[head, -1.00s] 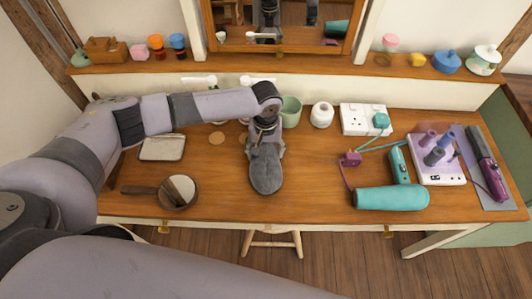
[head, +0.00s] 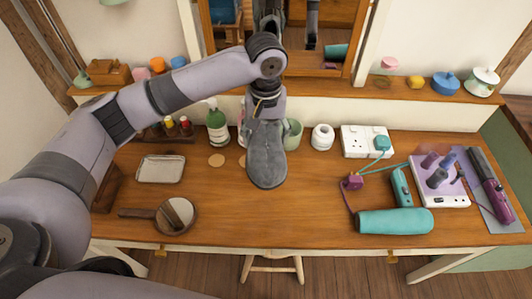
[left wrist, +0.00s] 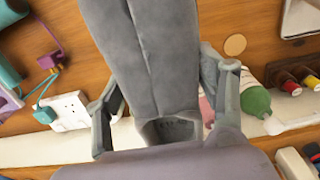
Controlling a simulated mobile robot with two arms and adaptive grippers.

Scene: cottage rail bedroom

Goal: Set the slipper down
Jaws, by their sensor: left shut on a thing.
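A grey slipper (head: 266,160) hangs from my left gripper (head: 264,112) over the middle of the wooden table, toe toward the front. In the left wrist view the slipper (left wrist: 150,60) fills the middle, and the fingers of my left gripper (left wrist: 168,108) are on both sides of its heel end. The gripper is shut on it. The slipper looks raised above the tabletop; its underside is hidden. My right gripper does not show.
The wooden table (head: 310,215) is bare at centre front. A hand mirror (head: 176,214) and a small tray (head: 160,169) lie left. A green bottle (head: 217,128) and a green cup (head: 292,134) stand behind.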

